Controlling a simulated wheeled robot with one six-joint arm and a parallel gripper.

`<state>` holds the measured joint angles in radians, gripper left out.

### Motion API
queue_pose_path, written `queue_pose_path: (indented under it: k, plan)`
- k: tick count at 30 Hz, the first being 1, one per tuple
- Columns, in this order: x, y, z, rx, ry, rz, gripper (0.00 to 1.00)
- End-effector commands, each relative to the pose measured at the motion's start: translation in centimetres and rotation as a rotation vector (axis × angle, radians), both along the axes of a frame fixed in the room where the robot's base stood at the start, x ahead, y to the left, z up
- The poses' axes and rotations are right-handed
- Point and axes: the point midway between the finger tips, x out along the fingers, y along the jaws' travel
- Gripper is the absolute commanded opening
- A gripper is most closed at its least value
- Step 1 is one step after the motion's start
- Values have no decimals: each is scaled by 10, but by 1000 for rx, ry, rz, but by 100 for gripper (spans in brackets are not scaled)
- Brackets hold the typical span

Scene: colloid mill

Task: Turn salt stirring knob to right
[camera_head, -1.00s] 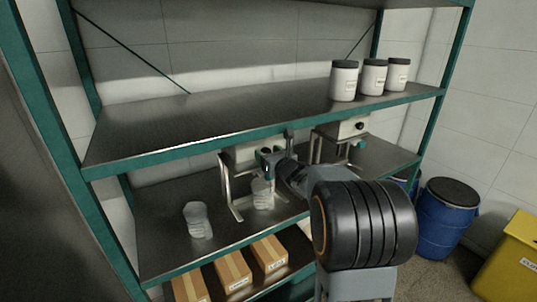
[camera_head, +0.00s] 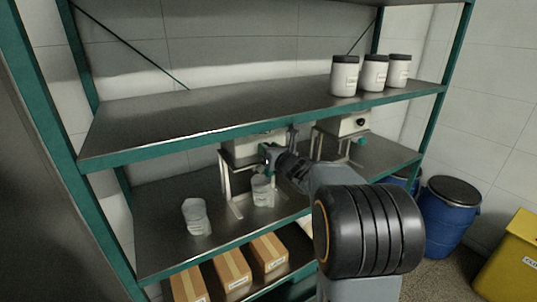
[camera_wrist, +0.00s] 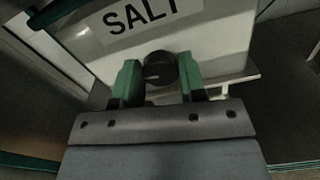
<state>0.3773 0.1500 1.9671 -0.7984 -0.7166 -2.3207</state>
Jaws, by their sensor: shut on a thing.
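The salt stirring knob (camera_wrist: 160,68) is a round black knob with a pale mark, on the front of a white housing (camera_wrist: 215,48) labelled SALT in the wrist view. My gripper (camera_wrist: 160,80) has its two green fingers on either side of the knob and is shut on it. In the head view my gripper (camera_head: 268,157) is at the front of the left dispenser (camera_head: 240,150) on the middle shelf, and my arm hides part of that area. A clear beaker (camera_head: 262,190) stands below the dispenser.
A second dispenser (camera_head: 345,125) with a black knob stands to the right. Another clear beaker (camera_head: 195,216) stands at the left of the middle shelf (camera_head: 150,235). The upper shelf edge (camera_head: 180,150) runs close above my gripper. White jars (camera_head: 375,73) stand on the upper shelf.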

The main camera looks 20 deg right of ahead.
Motion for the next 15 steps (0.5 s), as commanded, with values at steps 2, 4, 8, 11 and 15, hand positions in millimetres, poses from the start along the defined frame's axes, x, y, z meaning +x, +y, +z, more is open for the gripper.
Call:
queue_pose_path:
  k: [2,4,8,11,15]
  plan:
    - [0,0,-5,62,4,0,14]
    - [0,0,-5,128,11,0,14]
    - [0,-1,-4,251,26,1,14]
    - [0,-1,-3,345,38,2,14]
    - [0,-1,-3,477,54,1,14]
